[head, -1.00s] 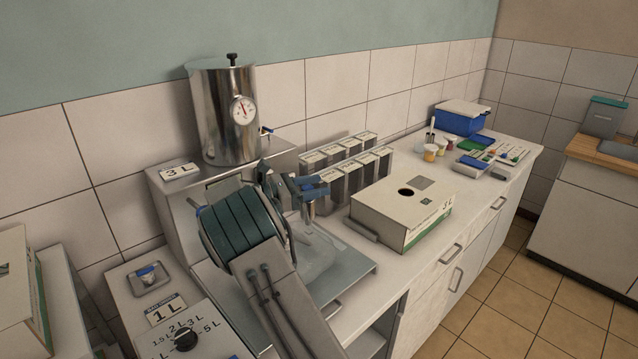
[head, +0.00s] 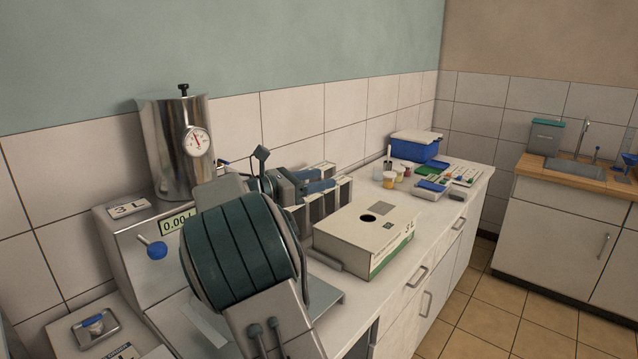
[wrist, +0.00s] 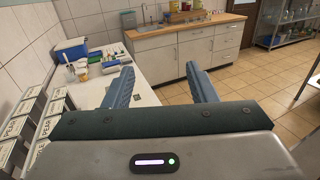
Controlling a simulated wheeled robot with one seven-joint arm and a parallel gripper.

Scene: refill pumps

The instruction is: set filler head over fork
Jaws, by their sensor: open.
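My gripper (head: 328,181) is raised over the counter, in front of the row of dark boxes in the head view. Its blue fingers also show in the wrist view (wrist: 159,82), spread apart with nothing between them. A blue-knobbed part with a pale stem (head: 155,249) shows at the front of the filling machine (head: 120,238), left of my arm; it may be the filler head, but I cannot tell for certain. My gripper is apart from it, to its right. I cannot make out the fork; my arm hides much of the machine's front.
A steel tank with a dial (head: 178,155) stands on the machine. A small dish (head: 82,338) holds a blue-topped piece. A blue bin (head: 416,150) and small jars stand farther back. The floor at right is clear.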

